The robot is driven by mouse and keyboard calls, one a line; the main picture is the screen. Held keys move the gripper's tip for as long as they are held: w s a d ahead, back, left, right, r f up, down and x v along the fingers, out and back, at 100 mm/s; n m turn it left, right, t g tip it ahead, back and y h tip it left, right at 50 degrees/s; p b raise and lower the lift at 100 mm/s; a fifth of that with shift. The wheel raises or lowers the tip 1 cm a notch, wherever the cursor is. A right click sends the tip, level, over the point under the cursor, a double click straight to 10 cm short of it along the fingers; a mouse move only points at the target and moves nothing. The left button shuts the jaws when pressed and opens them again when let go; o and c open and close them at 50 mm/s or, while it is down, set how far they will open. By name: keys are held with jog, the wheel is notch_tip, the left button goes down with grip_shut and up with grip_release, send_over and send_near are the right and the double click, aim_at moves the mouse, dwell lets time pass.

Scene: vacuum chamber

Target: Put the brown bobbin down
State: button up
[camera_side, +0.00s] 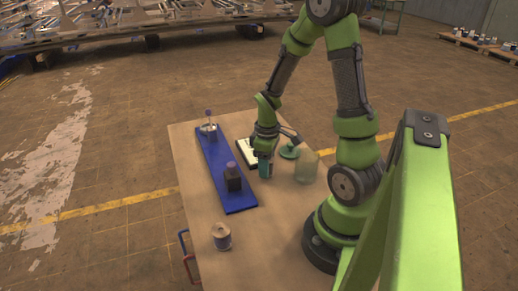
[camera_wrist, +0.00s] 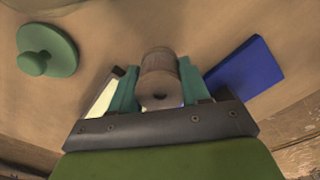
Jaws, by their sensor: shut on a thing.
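The brown bobbin (camera_wrist: 158,86) sits between the two teal fingers of my gripper (camera_wrist: 159,70) in the wrist view, with its round end and centre hole facing the camera. The fingers are shut on its sides. In the side view my gripper (camera_side: 265,168) points down low over the wooden table (camera_side: 205,271), just right of the blue board (camera_side: 238,203). The held bobbin is hidden by the fingers there. I cannot tell whether its far end touches a surface.
A green knobbed lid (camera_side: 289,152) and clear jar (camera_side: 307,167) are right. A spool (camera_side: 221,237) stands in front.

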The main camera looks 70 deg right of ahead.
jog(key=shift+f, duration=0.7)
jog(key=o, duration=0.9)
jog(key=shift+f, duration=0.1)
jog(key=shift+c, duration=0.2)
